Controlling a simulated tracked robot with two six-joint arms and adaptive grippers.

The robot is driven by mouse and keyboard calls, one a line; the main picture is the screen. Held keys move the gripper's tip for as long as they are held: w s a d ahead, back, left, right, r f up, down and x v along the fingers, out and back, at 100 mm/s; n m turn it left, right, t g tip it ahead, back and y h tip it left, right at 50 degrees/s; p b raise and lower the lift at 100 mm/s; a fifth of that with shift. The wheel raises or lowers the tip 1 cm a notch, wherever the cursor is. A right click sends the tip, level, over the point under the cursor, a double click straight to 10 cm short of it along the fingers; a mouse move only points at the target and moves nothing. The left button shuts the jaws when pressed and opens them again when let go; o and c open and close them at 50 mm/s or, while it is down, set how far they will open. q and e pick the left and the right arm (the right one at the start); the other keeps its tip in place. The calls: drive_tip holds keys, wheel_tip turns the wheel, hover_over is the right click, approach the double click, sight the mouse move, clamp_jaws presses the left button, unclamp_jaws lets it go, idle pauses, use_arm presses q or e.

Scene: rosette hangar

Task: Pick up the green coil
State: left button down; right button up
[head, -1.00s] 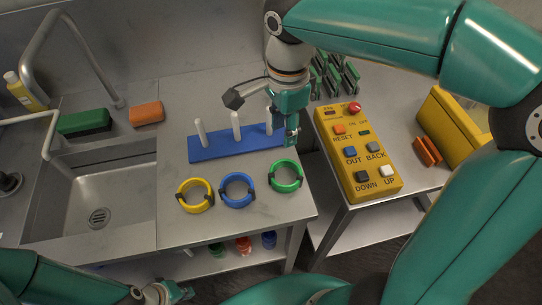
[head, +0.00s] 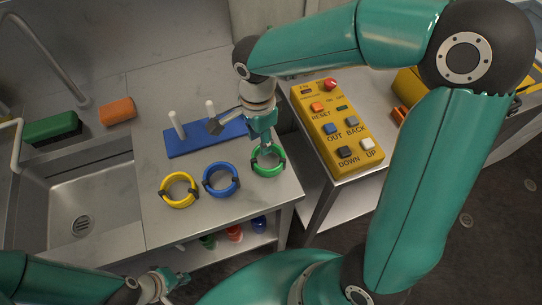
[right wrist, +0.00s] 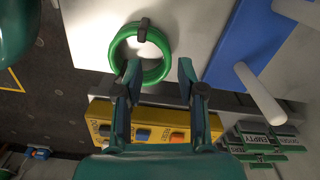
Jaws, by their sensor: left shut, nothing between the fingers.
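The green coil (head: 268,174) lies flat at the right end of a row of coils on the steel bench. My right gripper (head: 262,146) points down over it, its tips at the coil's far edge in the head view. In the right wrist view the right gripper (right wrist: 158,72) is open, its fingers apart, with the green coil (right wrist: 114,50) ahead and partly behind the left finger. Whether they touch cannot be told. My left gripper (head: 178,278) is shut and empty, low at the left, away from the coil.
A blue coil (head: 208,188) and a yellow coil (head: 180,203) lie left of the green one. A blue base with white pegs (head: 190,142) stands behind them. A yellow button panel (head: 345,136) is to the right. A sink (head: 85,205) is at the left.

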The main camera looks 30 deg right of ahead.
drive_tip(key=f, duration=0.2)
drive_tip(key=f+p, duration=0.1)
drive_tip(key=f, duration=0.1)
drive_tip(key=shift+w+d, duration=0.3)
drive_tip(key=shift+f, duration=0.6)
clamp_jaws()
